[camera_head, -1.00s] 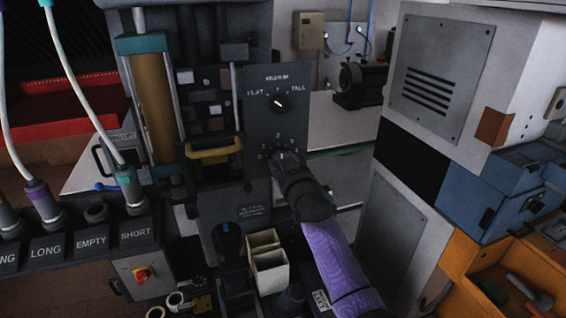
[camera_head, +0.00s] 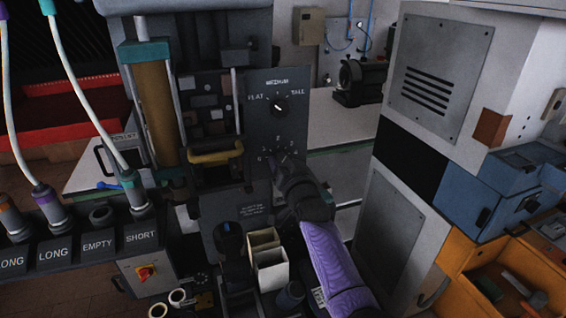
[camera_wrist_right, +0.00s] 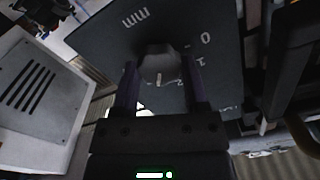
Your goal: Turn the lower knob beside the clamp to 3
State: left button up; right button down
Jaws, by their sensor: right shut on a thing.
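The lower knob (camera_wrist_right: 157,66) sits on the dark dial panel (camera_head: 292,88) beside the clamp. Its dial numbers, 0, 1 and 2 among them, show in the right wrist view. A short pale mark on the knob points toward the lower part of the scale, past 1; the exact number is hard to read. My right gripper (camera_wrist_right: 159,82) is shut on the knob, a finger on each side. In the head view my right gripper (camera_head: 281,168) hides most of the knob. My left gripper is not in view.
Above is the upper knob (camera_head: 280,107), marked FLAT, MEDIUM and TALL. The clamp with its yellow handle (camera_head: 215,153) is left of the panel. Cream bins (camera_head: 270,270) stand below. A grey cabinet (camera_head: 440,75) is to the right.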

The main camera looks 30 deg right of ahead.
jog(key=shift+m, duration=0.6)
jog(key=shift+c, duration=0.5)
grip_release()
jog(key=shift+s, duration=0.15)
jog(key=p+v, duration=0.1)
jog(key=v, duration=0.8)
jog(key=shift+s, duration=0.35)
